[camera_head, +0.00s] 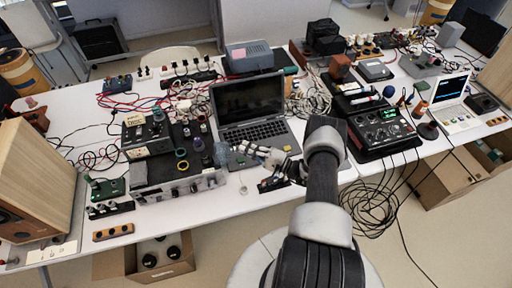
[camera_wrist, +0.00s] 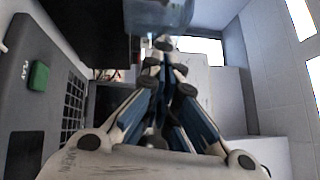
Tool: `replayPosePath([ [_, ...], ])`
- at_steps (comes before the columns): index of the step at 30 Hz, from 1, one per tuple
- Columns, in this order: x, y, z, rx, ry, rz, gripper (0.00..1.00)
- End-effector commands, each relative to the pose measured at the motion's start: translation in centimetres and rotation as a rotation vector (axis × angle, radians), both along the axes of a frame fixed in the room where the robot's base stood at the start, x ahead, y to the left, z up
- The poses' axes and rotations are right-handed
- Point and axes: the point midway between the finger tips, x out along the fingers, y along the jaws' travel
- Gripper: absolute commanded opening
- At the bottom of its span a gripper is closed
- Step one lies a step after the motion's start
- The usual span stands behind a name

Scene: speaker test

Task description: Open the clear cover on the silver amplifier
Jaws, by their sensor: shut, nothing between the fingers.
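The silver amplifier (camera_head: 180,188) stands at the front left of the table, with knobs along its front and small items on its dark top. A small, bluish see-through piece (camera_head: 221,155), perhaps the clear cover, shows at its right end. A translucent bluish box shape also shows at the top of the wrist view (camera_wrist: 160,14). I cannot tell whether it is open or closed. My gripper (camera_head: 241,148) points left towards that piece, over the laptop's front edge. In the wrist view my gripper (camera_wrist: 163,45) has its fingers together and empty, their tips close below the box shape; contact is unclear.
An open laptop (camera_head: 255,132) lies below and behind my gripper. A green button marked PLAY (camera_wrist: 38,76) sits on its palm rest. A black mixer-like device (camera_head: 383,130) with loose cables stands to the right. A wooden speaker (camera_head: 35,180) stands at far left.

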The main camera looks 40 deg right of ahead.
Motion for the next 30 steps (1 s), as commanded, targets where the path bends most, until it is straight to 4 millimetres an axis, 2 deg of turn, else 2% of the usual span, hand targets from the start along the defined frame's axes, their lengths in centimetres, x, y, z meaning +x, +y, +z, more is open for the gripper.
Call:
replayPosePath([
  [14,0.1,0.4,0.3,-0.01,0.002,-0.001,0.0],
  [24,0.6,1.5,4.0,-0.235,0.075,0.0,0.0],
  [30,0.7,2.2,4.6,-0.335,0.108,0.001,0.0],
])
